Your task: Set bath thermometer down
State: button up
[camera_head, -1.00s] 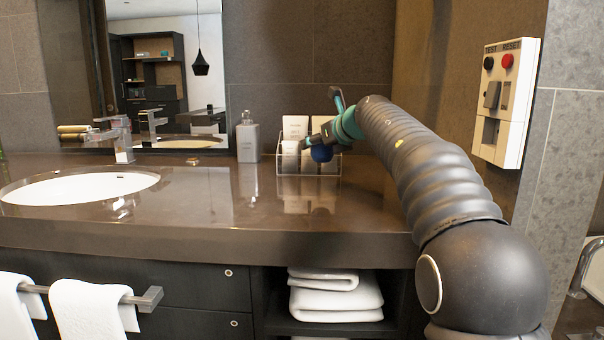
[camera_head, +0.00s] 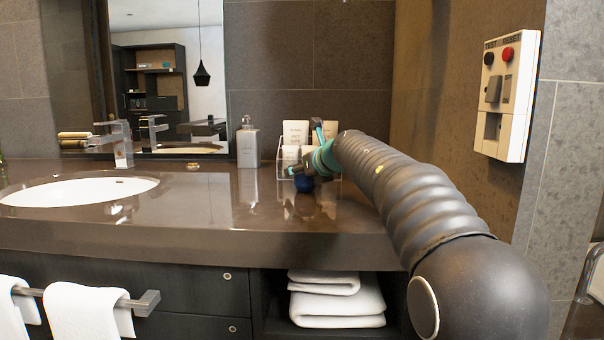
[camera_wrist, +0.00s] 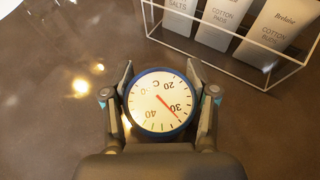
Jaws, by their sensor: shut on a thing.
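The bath thermometer (camera_wrist: 158,103) is a round white dial with a blue rim and a red needle, seen face-on in the wrist view. My gripper (camera_wrist: 161,95) is shut on it, with one finger on each side of the rim. In the head view the thermometer shows as a small dark blue shape (camera_head: 304,184) under my gripper (camera_head: 303,176), low over the brown vanity counter (camera_head: 200,215). I cannot tell whether it touches the counter. My arm hides part of this area.
A clear rack (camera_wrist: 235,38) of toiletry packets stands just beyond my gripper. A soap bottle (camera_head: 248,146) stands left of the rack, and the sink (camera_head: 80,190) is farther left. The counter between sink and gripper is clear. A wall panel (camera_head: 506,95) is at right.

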jog(key=shift+f, duration=0.1)
jog(key=o, duration=1.1)
jog(key=shift+o, duration=1.2)
